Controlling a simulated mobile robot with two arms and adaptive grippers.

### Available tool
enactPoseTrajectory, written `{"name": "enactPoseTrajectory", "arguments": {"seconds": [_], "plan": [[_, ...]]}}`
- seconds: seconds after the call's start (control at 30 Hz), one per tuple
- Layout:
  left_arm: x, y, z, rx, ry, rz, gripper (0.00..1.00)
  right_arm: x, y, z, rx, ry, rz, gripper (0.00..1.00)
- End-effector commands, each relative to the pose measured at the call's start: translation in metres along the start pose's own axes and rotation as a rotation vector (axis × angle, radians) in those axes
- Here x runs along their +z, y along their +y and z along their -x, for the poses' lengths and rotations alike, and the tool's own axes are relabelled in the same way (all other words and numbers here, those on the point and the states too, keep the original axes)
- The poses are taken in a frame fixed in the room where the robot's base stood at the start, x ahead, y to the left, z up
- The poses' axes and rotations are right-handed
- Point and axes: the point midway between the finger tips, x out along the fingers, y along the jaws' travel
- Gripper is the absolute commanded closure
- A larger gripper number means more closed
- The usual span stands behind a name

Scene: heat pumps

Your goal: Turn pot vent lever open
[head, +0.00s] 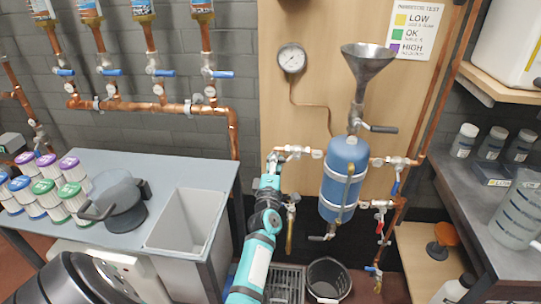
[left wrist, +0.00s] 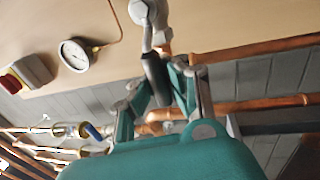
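The pot is a blue upright cylinder (head: 345,180) on the wooden panel, with a metal funnel (head: 368,62) above it. A dark lever handle (head: 378,128) sticks out right below the funnel. My left gripper (head: 272,165) is left of the pot, at the fitting on the pipe from its upper left. In the left wrist view, a dark lever handle (left wrist: 156,80) hangs from a silver valve between the fingertips of the left gripper (left wrist: 163,82). The fingers look closed around it. Most of the lever is hidden in the head view. My right gripper is not in view.
A gauge (head: 292,58) hangs on the panel, and it also shows in the left wrist view (left wrist: 73,55). Copper pipes and valves surround the pot. A bench (head: 160,165) with a grey basin stands left. A shelf (head: 480,195) with bottles is right.

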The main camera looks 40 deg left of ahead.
Motion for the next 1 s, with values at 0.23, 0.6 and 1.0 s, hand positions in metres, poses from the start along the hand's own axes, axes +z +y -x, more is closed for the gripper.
{"name": "enactPoseTrajectory", "arguments": {"seconds": [0.23,0.6,1.0], "plan": [[0.0047,-0.0105,0.0067,-0.019,0.0,0.024,1.0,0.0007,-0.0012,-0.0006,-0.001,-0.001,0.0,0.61],[0.0047,-0.0112,0.0068,-0.02,0.0,0.025,0.82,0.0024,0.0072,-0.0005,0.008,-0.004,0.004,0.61],[0.0033,-0.0051,0.0041,-0.008,0.003,0.02,0.61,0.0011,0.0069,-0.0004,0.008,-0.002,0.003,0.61]]}}
